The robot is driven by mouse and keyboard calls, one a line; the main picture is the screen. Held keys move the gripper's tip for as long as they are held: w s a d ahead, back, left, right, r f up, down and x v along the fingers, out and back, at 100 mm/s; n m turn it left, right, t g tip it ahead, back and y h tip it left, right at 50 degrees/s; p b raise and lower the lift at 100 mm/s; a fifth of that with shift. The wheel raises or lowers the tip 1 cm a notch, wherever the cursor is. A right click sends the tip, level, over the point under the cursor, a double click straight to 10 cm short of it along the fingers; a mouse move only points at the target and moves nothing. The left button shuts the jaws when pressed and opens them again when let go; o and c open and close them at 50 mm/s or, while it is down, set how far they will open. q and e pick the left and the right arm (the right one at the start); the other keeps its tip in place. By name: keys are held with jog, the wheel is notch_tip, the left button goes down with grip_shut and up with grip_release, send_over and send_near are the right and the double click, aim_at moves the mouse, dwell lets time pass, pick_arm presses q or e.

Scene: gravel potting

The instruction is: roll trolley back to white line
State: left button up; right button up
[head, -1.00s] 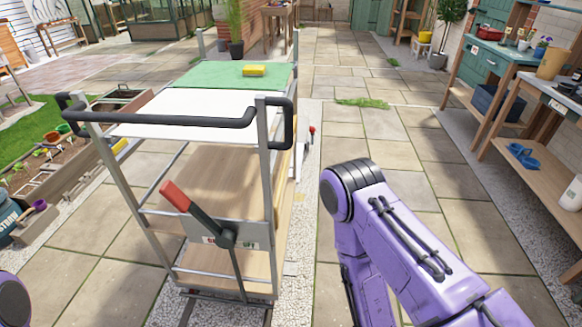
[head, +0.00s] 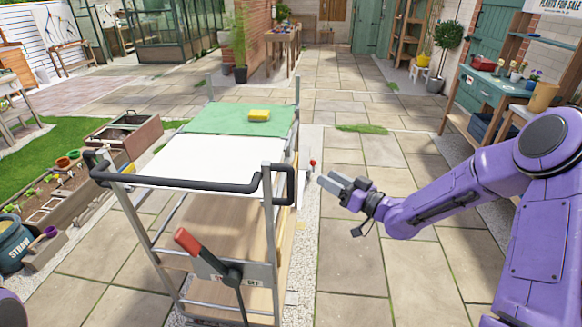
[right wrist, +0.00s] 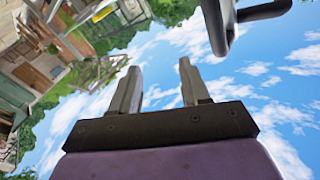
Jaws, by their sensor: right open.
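The trolley stands ahead, left of centre in the head view. It has a metal frame, a white top (head: 215,158) with a green mat (head: 225,119), and a black handle bar (head: 190,184) at the near end. A lever with a red grip (head: 187,241) leans up from its near side. My right gripper (head: 328,183) is open and empty, just right of the handle's right end, with no contact visible. My left gripper is out of view. I cannot make out the white line clearly.
A red-topped lever (head: 313,162) stands right of the trolley. A teal bench (head: 490,90) is right. Paving between is mostly clear.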

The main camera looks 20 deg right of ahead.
aim_at(290, 183)
jog(key=w+a+n+g+y, duration=0.1)
jog(key=a+n+y, duration=0.1)
jog(key=a, duration=0.1)
jog(key=w+a+n+g+y+p, duration=0.1)
jog(key=a+n+g+y, duration=0.1)
jog(key=a+n, duration=0.1)
jog(key=w+a+n+g+y+p, duration=0.1)
jog(key=a+n+g+y, duration=0.1)
jog(key=a+n, duration=0.1)
jog(key=shift+x, duration=0.8)
jog(key=shift+s+f, duration=0.1)
jog(key=shift+s, duration=0.1)
grip_shut()
